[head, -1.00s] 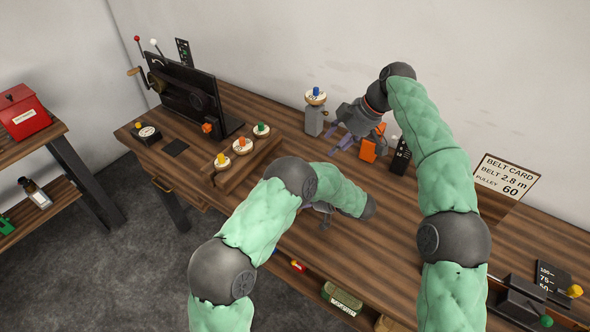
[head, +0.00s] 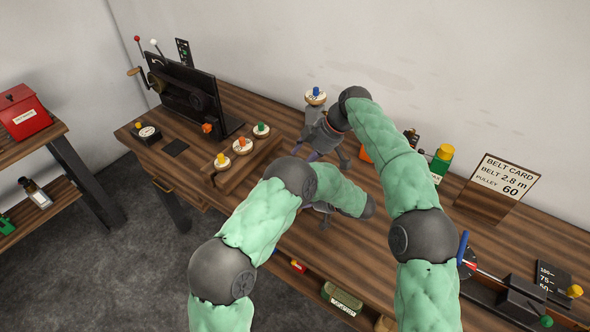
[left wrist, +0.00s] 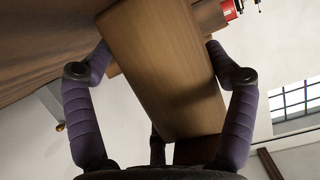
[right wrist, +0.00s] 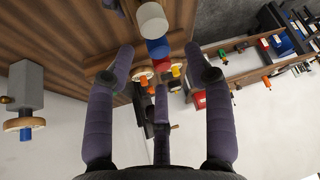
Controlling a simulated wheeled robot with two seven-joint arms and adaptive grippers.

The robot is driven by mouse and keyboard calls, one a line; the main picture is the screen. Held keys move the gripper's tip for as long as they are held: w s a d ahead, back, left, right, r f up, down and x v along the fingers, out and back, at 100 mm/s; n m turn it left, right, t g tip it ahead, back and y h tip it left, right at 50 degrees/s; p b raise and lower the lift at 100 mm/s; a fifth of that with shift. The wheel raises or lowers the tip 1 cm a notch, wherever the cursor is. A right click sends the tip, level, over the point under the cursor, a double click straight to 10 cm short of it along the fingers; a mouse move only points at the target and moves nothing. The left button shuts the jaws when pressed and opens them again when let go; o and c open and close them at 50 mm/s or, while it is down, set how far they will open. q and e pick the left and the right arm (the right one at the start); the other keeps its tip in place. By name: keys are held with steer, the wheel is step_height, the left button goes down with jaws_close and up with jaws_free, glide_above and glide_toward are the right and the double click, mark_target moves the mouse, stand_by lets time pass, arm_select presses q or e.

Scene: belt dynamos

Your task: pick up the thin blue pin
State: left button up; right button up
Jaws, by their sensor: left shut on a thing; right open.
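A thin blue pin (head: 462,247) stands slightly tilted by the dial device at the right of the bench in the head view. A shorter blue peg (head: 316,91) sits on a pale disc on the grey post; it also shows in the right wrist view (right wrist: 25,132). My right gripper (head: 329,158) is open, in front of the post and well left of the thin pin. Its fingers (right wrist: 160,52) frame white, blue and red cylinders, with no contact visible. My left gripper (left wrist: 157,52) is shut on a wooden board (left wrist: 165,65); my left arm mostly hides it in the head view.
A belt card (head: 501,180) stands at the back right. A green and yellow cylinder (head: 441,162) and an orange block (head: 366,153) are beside my right arm. Discs with coloured pegs (head: 242,146) sit on a wooden rack. A black screen (head: 190,95) stands at the left.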

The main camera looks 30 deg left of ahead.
steer(key=x, duration=0.3)
steer(key=shift+a+f, duration=0.25)
steer(key=c, duration=1)
steer(key=shift+c, duration=0.2)
steer(key=shift+r, duration=0.1)
step_height(320, 180, up, 6)
steer(key=shift+f, duration=0.1)
steer(key=w+d, duration=0.3)
steer(key=d, duration=0.5)
steer(key=w+d, duration=0.2)
steer(key=d, duration=0.7)
steer(key=shift+w+r, duration=0.35)
steer(key=shift+r, duration=0.15)
steer(key=shift+d+r, duration=0.1)
steer(key=shift+r, duration=2.15)
